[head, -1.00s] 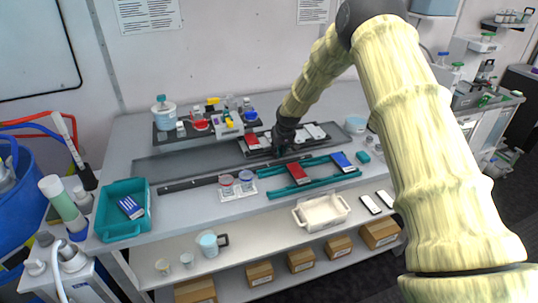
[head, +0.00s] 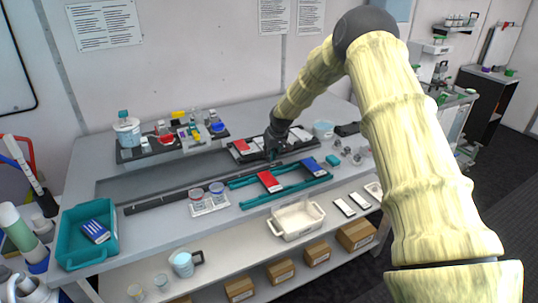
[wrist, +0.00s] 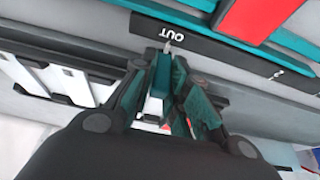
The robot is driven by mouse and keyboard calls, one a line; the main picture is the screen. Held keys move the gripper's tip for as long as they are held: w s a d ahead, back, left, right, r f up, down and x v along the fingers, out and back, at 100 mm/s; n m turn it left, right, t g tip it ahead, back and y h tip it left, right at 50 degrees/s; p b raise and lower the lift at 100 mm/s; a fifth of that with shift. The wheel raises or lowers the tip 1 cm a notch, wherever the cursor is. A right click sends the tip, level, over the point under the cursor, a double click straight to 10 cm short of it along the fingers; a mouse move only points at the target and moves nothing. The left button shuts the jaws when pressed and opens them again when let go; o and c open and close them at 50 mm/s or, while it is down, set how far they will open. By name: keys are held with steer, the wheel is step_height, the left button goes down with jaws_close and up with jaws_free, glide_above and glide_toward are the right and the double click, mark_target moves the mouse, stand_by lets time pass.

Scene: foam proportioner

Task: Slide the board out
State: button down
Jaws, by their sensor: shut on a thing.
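The board (head: 236,156) is a dark flat tray carrying red and white cards. It lies in a long grey channel (head: 135,188) on the bench. My gripper (head: 271,151) is at its front edge, partly hiding it. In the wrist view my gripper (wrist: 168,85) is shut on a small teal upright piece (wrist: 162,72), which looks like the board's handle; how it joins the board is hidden. The dark front strip (wrist: 230,50) beside the fingers bears the word OUT, and white cards show at the left.
A dark shelf with bottles (head: 128,130) stands behind the channel. Teal rails (head: 245,204) with a red and a blue card lie in front.

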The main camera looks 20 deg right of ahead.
steer(key=c, duration=1.4)
jaws_free()
steer(key=shift+d, duration=0.5)
steer(key=shift+a, duration=0.15)
steer(key=shift+a, duration=0.1)
steer(key=shift+r, duration=0.2)
steer(key=v, duration=1.1)
steer(key=shift+s+r, duration=0.2)
steer(key=shift+s, duration=0.05)
